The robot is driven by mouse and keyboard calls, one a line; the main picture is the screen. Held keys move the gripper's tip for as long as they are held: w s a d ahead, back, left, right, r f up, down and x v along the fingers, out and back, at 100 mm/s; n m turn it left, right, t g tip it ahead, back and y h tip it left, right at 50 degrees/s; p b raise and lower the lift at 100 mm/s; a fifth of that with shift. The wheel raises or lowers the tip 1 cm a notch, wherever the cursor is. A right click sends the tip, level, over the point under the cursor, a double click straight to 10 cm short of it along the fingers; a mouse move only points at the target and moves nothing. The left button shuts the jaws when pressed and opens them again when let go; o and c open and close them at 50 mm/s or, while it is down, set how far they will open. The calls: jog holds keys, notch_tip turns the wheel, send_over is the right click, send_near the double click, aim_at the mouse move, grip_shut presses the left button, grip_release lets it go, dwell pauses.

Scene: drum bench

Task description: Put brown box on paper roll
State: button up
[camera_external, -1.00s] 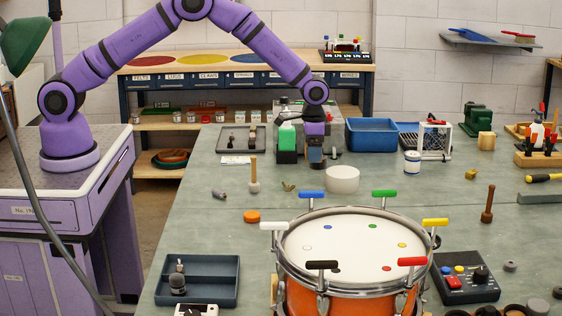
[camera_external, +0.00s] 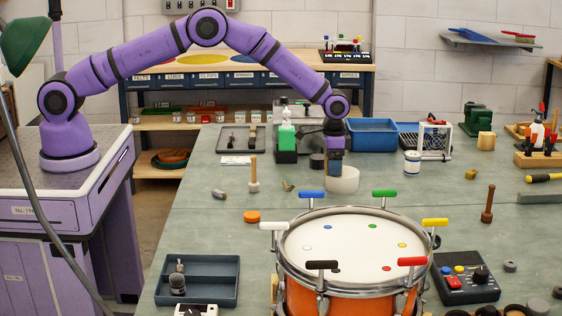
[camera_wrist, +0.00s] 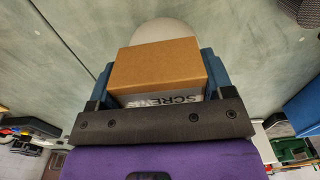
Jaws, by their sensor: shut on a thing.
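My gripper (camera_external: 335,168) is over the bench and points down, shut on the brown box. In the wrist view, the brown box (camera_wrist: 157,62) sits between the blue fingers of my gripper (camera_wrist: 157,75), with part of a printed label showing on its near side. The white paper roll (camera_external: 346,183) stands on the bench just behind the drum. My gripper overlaps its upper left part in the outside view. In the wrist view, the pale paper roll (camera_wrist: 165,32) shows past the box's far edge, mostly hidden by the box. I cannot tell whether box and roll touch.
The orange drum (camera_external: 352,250) with coloured handles stands in front of the roll. A blue bin (camera_external: 372,137) and a white can (camera_external: 412,162) are to the right.

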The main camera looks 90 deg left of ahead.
jog(key=o, duration=1)
jog(key=shift+f, duration=0.1)
jog(key=shift+c, duration=0.2)
notch_tip(320, 180, up, 12)
jog(key=shift+r, duration=0.2)
